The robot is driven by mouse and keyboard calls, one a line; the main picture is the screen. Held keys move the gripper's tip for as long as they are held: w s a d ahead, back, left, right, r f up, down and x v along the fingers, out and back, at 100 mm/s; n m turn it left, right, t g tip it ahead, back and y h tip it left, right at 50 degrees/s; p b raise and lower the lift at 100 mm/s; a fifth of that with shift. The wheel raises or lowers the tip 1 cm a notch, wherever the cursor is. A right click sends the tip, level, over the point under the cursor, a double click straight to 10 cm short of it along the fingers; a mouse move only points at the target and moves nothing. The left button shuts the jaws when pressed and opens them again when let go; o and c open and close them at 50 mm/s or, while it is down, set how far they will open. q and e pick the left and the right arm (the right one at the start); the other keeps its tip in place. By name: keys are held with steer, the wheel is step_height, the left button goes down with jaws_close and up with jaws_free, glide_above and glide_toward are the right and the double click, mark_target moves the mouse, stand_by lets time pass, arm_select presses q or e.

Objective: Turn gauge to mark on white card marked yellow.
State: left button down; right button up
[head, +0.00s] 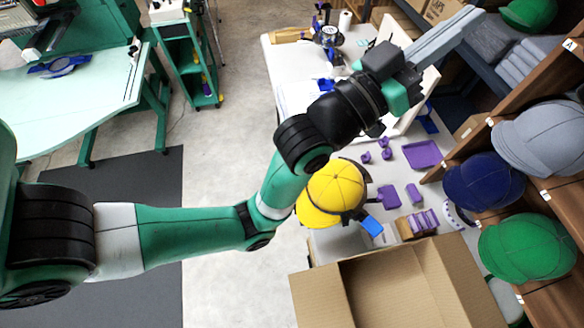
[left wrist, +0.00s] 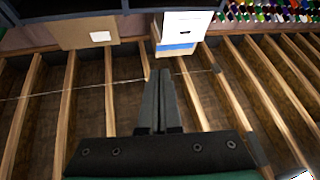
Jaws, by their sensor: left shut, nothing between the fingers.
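My left gripper (head: 476,16) reaches to the upper right in the head view, its long grey fingers together and empty, beside the shelving. The fingertips appear below and left of this card; I cannot tell the distance. I see no yellow marking on it. No gauge can be made out for sure in either view. My right gripper is not in view.
A brown box (left wrist: 88,33) with a white label is left of the card. Wooden beams (left wrist: 110,100) run behind the fingers, crossed by a thin pale line. Colourful spools (left wrist: 270,12) are at upper right. In the head view, an open carton (head: 325,300) and cap shelves stand below and right.

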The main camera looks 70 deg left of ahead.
arm_select(q)
steer(key=a+f+n+g+y+p, duration=0.15)
steer(key=a+f+g, duration=0.35)
steer(key=f, duration=1)
steer(key=a+f+n+g+y+p, duration=0.1)
steer(key=a+f+g+y, duration=0.15)
steer(key=a+f, duration=0.8)
steer(key=s+a+f+n+g+p, duration=0.1)
steer(key=s+f+g, duration=0.2)
steer(key=s+f, duration=0.75)
steer(key=s+f+n+g, duration=0.2)
steer(key=s+f+g, duration=0.35)
steer(key=f, duration=0.85)
steer(key=shift+t, duration=0.8)
steer(key=w+a+f+b, duration=0.1)
steer(key=f, duration=0.1)
steer(key=w+a+f+b, duration=0.1)
steer(key=f+b, duration=0.1)
steer(key=f, duration=0.1)
steer(key=w+a+f+b, duration=0.1)
steer(key=f, duration=0.1)
steer(key=shift+w+f, duration=0.2)
steer(key=shift+f, duration=0.1)
steer(key=shift+s+d+f, duration=0.1)
steer(key=shift+s+d, duration=0.05)
steer(key=shift+d, duration=0.05)
steer(key=shift+y, duration=0.3)
